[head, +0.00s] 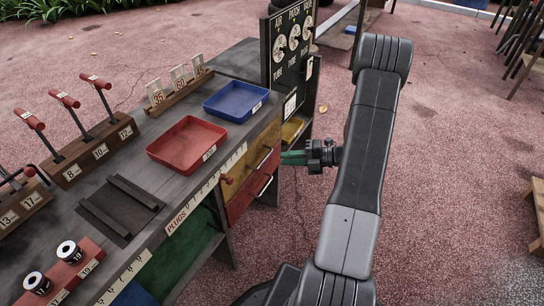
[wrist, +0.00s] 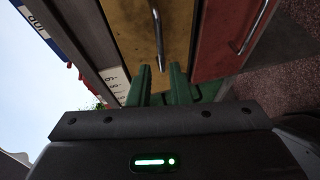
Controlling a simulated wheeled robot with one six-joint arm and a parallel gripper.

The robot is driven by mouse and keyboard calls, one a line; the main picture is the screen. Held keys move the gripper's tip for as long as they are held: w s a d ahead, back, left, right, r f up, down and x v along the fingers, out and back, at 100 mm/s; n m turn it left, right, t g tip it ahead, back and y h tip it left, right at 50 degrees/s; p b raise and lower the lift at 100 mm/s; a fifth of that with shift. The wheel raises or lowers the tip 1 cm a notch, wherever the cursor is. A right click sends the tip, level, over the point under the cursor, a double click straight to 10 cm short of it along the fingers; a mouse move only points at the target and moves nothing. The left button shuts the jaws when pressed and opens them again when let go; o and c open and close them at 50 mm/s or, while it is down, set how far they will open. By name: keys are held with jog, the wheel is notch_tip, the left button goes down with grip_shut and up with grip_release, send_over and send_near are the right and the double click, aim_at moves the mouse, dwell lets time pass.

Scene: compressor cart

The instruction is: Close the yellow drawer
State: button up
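The yellow drawer (head: 264,152) is in the side of the grey cart, above a red drawer, in the head view. Its front (wrist: 135,28) fills the upper middle of the wrist view, with a metal handle (wrist: 158,35) across it. How far the drawer stands out is hard to tell. My gripper (head: 284,158) has green fingers and points at the drawer fronts from the right. In the wrist view the two fingers (wrist: 159,78) are apart, and the near end of the handle shows in line with the gap between them. Whether they touch it cannot be told.
The red drawer (head: 250,189) has its own handle, next to the yellow front in the wrist view (wrist: 228,35). A red tray (head: 187,144) and a blue tray (head: 236,101) sit on the cart top. A dark gauge board (head: 288,45) stands behind. The floor at right is open.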

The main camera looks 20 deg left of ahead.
jog(key=v, duration=0.5)
jog(key=shift+p, duration=0.3)
jog(key=shift+a, duration=0.1)
jog(key=s+b+x, duration=0.1)
jog(key=b+x, duration=0.3)
jog(key=x, duration=0.7)
jog(key=shift+d+f+b, duration=0.3)
jog(key=shift+s, duration=0.1)
